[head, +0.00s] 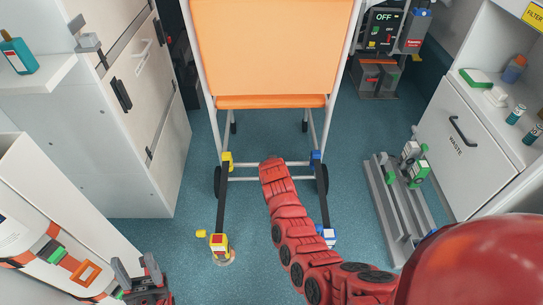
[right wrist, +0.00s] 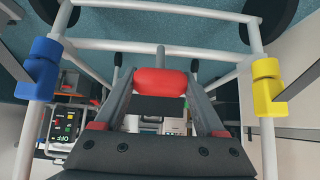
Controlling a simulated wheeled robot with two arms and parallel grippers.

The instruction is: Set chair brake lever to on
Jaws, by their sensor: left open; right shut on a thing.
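The chair (head: 265,45) stands ahead, with an orange back and seat edge, a white tube frame and dark wheels. In the right wrist view, a red grip (right wrist: 160,82) on a thin grey rod, apparently the brake lever, sits below a white crossbar (right wrist: 160,47). My right gripper (right wrist: 160,90) has its two grey fingers shut on the red grip. In the head view my red right arm hides that gripper and the lever. My left gripper (head: 145,285) is open and empty at the lower left, away from the chair. The lever's setting cannot be read.
Yellow (head: 218,241) and blue (head: 328,236) fittings flank the chair's front. A grey floor rail (head: 391,205) lies right, beside the waste cabinet (head: 465,140). White cabinets stand left. A panel reading OFF (head: 384,17) is behind the chair. Blue floor is clear left of the chair.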

